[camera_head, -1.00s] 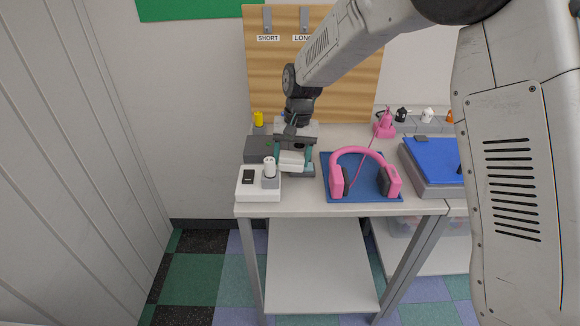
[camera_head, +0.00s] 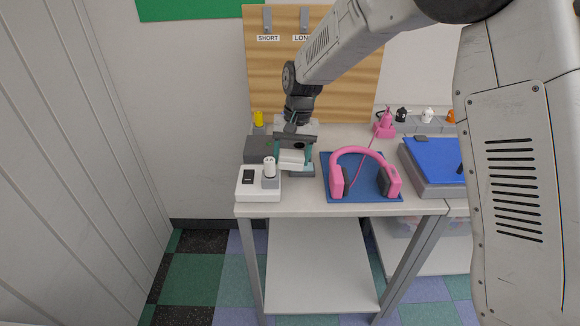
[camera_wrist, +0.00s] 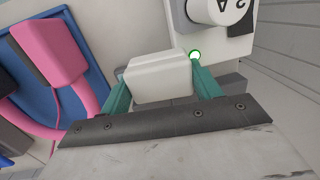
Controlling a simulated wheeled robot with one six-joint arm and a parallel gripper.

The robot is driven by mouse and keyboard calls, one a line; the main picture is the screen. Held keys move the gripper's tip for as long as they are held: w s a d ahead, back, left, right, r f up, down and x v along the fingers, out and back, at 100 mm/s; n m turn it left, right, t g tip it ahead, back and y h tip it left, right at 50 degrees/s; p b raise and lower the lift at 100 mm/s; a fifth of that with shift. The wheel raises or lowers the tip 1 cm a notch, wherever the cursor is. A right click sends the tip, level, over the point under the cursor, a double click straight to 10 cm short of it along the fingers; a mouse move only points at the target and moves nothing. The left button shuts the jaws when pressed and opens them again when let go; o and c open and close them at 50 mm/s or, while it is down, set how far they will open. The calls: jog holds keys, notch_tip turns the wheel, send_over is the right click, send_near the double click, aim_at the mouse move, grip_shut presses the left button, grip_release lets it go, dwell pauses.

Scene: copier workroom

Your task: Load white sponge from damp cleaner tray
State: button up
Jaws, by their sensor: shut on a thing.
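The white sponge (camera_head: 291,158) is a pale block between the teal fingers of my gripper (camera_head: 293,157), above the table's left part. The wrist view shows the sponge (camera_wrist: 158,77) with a finger of my gripper (camera_wrist: 161,88) against each side. A small grey tray (camera_head: 302,172) shows just below and beside the sponge; I cannot tell whether it is the damp cleaner tray. Its inside is hidden by my gripper and the sponge. In the wrist view a grey edge (camera_wrist: 235,84) shows behind the right finger.
A white box with a white knob (camera_head: 258,194) stands at the table's front left. A grey block (camera_head: 259,149) is behind it. Pink headphones (camera_head: 365,170) rest on a blue mat (camera_head: 360,196) to the right. A wooden board (camera_head: 349,70) with hooks stands behind.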

aim_at(289, 153)
jog(key=shift+r, duration=3)
